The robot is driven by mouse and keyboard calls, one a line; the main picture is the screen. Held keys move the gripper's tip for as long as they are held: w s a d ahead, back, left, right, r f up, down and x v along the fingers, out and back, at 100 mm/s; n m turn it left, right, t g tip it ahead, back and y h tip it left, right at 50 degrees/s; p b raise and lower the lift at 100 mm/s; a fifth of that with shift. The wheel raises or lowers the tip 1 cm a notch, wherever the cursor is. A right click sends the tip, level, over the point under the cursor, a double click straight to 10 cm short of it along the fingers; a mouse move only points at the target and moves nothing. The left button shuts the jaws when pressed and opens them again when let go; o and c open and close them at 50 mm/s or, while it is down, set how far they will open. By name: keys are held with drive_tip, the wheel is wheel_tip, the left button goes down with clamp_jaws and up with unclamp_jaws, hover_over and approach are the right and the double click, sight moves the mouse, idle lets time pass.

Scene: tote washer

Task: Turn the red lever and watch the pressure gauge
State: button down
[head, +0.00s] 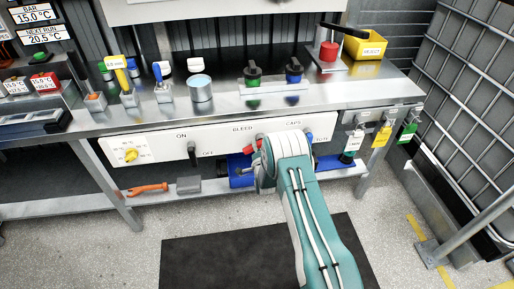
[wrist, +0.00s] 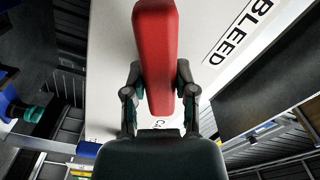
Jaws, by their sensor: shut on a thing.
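The red lever (head: 252,147) sits on the white front panel under the word BLEED, partly hidden by my arm in the head view. In the wrist view the red lever (wrist: 157,45) is large and runs upright in the picture, slightly tilted. My gripper (wrist: 158,88) is shut on it, with one dark finger on each side. In the head view my gripper (head: 262,172) is at the panel and mostly covered by my own wrist. I cannot make out a pressure gauge in either view.
The white panel (head: 160,148) also carries a black ON/OFF handle (head: 192,153) and a yellow knob (head: 130,155). Above it, the metal bench holds a grey cup (head: 200,90), green and blue knobs and a yellow bin (head: 368,45). Tags hang at right. A dark mat (head: 200,262) lies below.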

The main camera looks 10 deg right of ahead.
drive_tip(key=m, duration=0.2)
drive_tip(key=r+m, duration=0.1)
drive_tip(key=m, duration=0.2)
drive_tip(key=shift+m, duration=0.3)
drive_tip(key=shift+f, duration=0.1)
idle(0.3)
drive_tip(key=shift+c, duration=2)
unclamp_jaws()
drive_tip(key=shift+d, duration=0.1)
drive_tip(key=shift+s, duration=0.2)
drive_tip(key=s, duration=1.1)
drive_tip(key=shift+s, duration=0.25)
